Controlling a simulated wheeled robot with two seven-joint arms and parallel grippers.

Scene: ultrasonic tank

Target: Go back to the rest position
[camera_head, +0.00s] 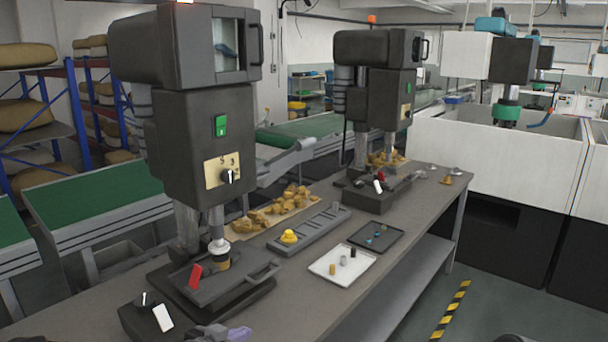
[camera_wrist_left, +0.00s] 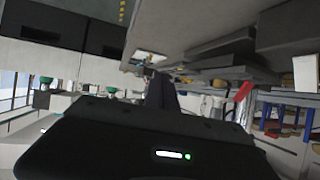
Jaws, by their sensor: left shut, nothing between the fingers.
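My left gripper (camera_head: 238,334) shows only at the bottom edge of the head view, low beside the front of the workbench (camera_head: 280,298). Its jaws are shut and I see nothing held in them. In the left wrist view its fingers (camera_wrist_left: 160,92) are together, dark, and point toward the bench, which appears tilted. Most of the left arm is out of the head view.
A machine (camera_head: 195,130) with a base plate (camera_head: 215,285) and a red-handled part stands close by. A white tray (camera_head: 322,268), a dark tray (camera_head: 392,236) and a grey holder (camera_head: 318,232) with a yellow piece lie behind. A second machine (camera_head: 385,100) stands farther back.

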